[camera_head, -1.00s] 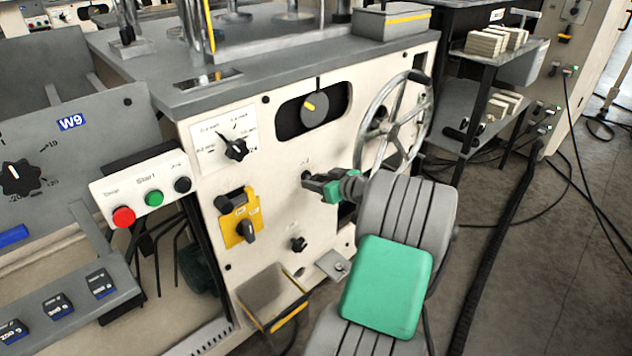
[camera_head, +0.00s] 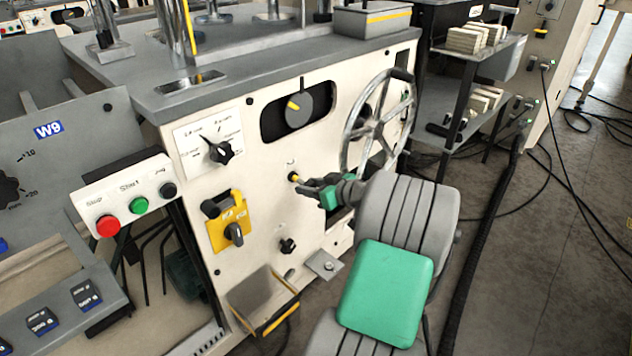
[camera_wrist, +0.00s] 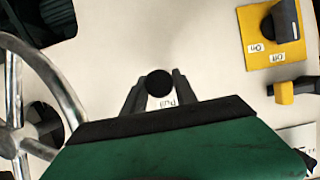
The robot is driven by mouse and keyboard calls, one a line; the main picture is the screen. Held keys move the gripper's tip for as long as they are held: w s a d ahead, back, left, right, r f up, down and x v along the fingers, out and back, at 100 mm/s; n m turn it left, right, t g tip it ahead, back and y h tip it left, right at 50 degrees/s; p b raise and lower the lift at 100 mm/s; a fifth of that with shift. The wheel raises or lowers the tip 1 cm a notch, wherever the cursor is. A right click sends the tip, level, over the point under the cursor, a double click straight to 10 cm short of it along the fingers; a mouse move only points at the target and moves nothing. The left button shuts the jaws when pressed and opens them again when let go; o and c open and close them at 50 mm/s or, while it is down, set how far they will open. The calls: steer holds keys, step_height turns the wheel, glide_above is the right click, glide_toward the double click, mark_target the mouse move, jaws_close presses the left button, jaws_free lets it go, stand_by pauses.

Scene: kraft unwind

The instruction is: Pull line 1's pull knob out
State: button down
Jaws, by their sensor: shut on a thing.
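The pull knob (camera_wrist: 159,83) is a round black knob on the cream machine front, with a "Pull" label (camera_wrist: 166,103) beside it in the wrist view. My gripper (camera_wrist: 158,90) is shut on it, with one dark finger on each side. In the head view my gripper (camera_head: 308,185) reaches the panel from the right, left of the handwheel. A short yellow piece (camera_head: 296,179) shows between the panel and my fingertips. My fingers hide most of the knob there.
A spoked handwheel (camera_head: 347,128) stands close beside my gripper. A yellow switch plate (camera_head: 231,214), a small black knob (camera_head: 287,246) and a selector dial (camera_head: 221,152) are on the same panel. A red, green and black button box (camera_head: 124,193) is further left.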

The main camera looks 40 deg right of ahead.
steer(key=shift+s+f, duration=0.1)
steer(key=shift+s, duration=0.1)
steer(key=c, duration=1.4)
jaws_free()
steer(key=shift+o, duration=0.7)
steer(key=shift+s, duration=0.15)
steer(key=shift+o, duration=1.2)
steer(key=p+v, duration=0.2)
steer(key=v, duration=0.5)
steer(key=shift+s, duration=0.3)
steer(key=shift+r, duration=0.25)
